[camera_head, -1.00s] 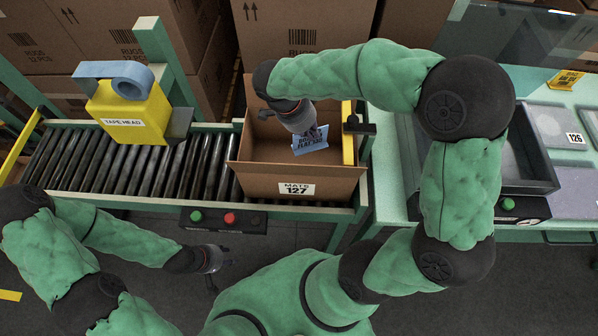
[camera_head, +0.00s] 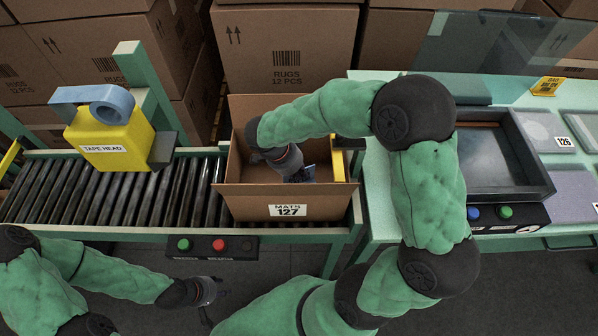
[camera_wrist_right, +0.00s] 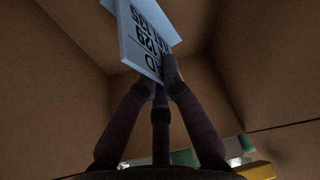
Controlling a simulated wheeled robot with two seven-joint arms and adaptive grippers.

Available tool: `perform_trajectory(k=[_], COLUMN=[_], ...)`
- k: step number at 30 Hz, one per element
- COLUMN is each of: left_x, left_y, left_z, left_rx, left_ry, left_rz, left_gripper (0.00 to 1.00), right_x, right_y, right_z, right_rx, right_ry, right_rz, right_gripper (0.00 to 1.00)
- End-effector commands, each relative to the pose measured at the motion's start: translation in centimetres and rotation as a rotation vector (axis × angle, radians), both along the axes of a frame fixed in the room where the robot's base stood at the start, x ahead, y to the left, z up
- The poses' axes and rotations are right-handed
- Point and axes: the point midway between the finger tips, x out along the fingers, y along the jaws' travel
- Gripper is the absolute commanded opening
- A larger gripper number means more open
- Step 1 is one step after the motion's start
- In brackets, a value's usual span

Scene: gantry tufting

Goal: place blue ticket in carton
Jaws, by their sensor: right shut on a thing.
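The carton (camera_head: 240,207), labelled MATS 127, stands open on the roller conveyor. My right gripper (camera_head: 304,172) reaches down inside it, below the rim. The blue ticket (camera_head: 309,173) is mostly hidden behind the gripper in the head view. In the right wrist view the ticket (camera_wrist_right: 142,38) shows pale blue with dark print, pinched at its lower end between the fingertips, with brown carton walls around it. I cannot tell whether it touches the carton floor. My left gripper (camera_head: 212,290) hangs low at the front left, away from the carton; its fingers are too small to read.
A yellow tape head (camera_head: 112,140) stands over the rollers (camera_head: 120,195) left of the carton. A button panel (camera_head: 212,247) is on the conveyor front. A dark tray (camera_head: 490,190) and a mat labelled 126 (camera_head: 560,130) lie on the bench at right. Large rug cartons (camera_head: 285,70) stand behind.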

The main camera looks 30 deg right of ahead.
Motion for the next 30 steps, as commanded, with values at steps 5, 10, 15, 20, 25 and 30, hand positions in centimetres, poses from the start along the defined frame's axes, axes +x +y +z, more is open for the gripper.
perform_trajectory(k=[5,10,15,20,25,30], left_x=[0.0,0.0,0.0,0.0,0.0,0.0], left_y=[0.0,0.0,0.0,0.0,0.0,0.0], left_z=[0.0,-0.5,-1.0,-1.4,-1.8,-1.7], left_rx=[0.000,0.000,0.000,0.000,0.000,0.000], left_ry=[0.000,0.000,0.000,0.000,0.000,0.000], left_rz=[0.000,0.000,0.000,0.000,0.000,0.000], left_gripper=[0.40,0.40,0.40,0.40,0.40,0.40], right_x=[0.0,0.0,0.0,0.0,0.0,0.0], right_y=[0.0,0.0,0.0,0.0,0.0,0.0], right_z=[0.1,-0.3,-0.6,-0.9,-1.2,-1.1], right_rx=[0.000,0.001,0.001,0.001,0.001,0.001], right_ry=[-0.001,-0.001,-0.001,-0.001,-0.001,-0.001], right_rz=[-0.001,0.000,0.000,-0.001,-0.001,-0.001], right_gripper=[0.00,0.00,0.00,0.00,0.00,0.27])
